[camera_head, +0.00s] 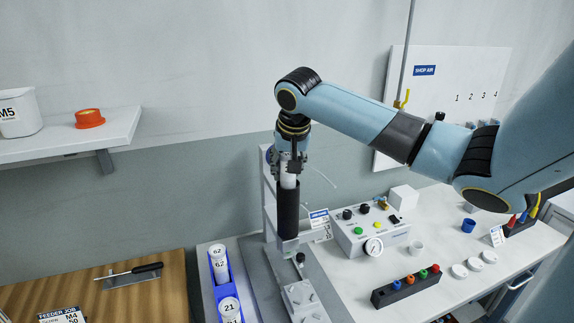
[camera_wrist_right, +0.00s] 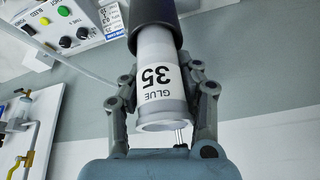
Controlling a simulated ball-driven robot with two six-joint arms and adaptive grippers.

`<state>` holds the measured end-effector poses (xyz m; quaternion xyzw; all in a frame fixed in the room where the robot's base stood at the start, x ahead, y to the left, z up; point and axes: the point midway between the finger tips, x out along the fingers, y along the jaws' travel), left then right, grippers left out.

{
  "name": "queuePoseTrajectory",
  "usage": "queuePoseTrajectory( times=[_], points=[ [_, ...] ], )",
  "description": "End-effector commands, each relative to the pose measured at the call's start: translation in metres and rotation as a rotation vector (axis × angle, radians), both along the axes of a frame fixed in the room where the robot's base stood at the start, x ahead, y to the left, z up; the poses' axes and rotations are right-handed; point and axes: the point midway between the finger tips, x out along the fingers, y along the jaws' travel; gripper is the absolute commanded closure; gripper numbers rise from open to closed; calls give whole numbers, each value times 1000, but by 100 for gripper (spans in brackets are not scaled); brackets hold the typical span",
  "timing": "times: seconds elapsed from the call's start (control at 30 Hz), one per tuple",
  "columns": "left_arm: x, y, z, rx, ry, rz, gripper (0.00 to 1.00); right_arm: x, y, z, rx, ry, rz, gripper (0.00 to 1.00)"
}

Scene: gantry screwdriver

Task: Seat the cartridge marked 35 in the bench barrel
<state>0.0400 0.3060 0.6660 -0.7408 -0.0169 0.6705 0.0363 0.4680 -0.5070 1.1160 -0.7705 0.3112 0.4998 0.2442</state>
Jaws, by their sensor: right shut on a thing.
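The white cartridge marked 35 (camera_wrist_right: 157,75) fills the middle of the right wrist view, its label reading GLUE 35 upside down. My right gripper (camera_wrist_right: 160,95) is shut on it, with a finger on each side. In the head view the right gripper (camera_head: 290,163) is above the black bench barrel (camera_head: 288,212), and the cartridge (camera_head: 288,182) shows as a short white band between them. The barrel (camera_wrist_right: 152,14) surrounds or meets the cartridge's far end. The cartridge looks in line with the upright barrel; how deep it sits is hidden. My left gripper is out of view.
A blue rack (camera_head: 213,283) holds cartridges marked 62 (camera_head: 217,252) and 21 (camera_head: 229,306) left of the barrel's stand. A control box (camera_head: 372,234) with buttons and a gauge stands to the right. A screwdriver (camera_head: 135,271) lies on the wooden bench.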

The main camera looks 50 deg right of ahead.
Motion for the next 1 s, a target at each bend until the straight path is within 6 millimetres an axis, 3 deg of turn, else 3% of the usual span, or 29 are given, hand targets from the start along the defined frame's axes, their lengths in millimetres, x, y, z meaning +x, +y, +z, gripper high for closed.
queuePoseTrajectory(
  times=[0.17,0.2,0.37,0.73,1.0],
  points=[
    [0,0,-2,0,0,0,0,0,0,-6,1,1,0,100],
    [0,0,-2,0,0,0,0,0,0,-5,1,1,0,64],
    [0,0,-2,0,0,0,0,0,0,-5,1,1,0,43],
    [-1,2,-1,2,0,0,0,-1,1,2,-1,-2,0,42],
    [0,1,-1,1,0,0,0,-18,13,52,-4,-2,3,42]
  ],
)
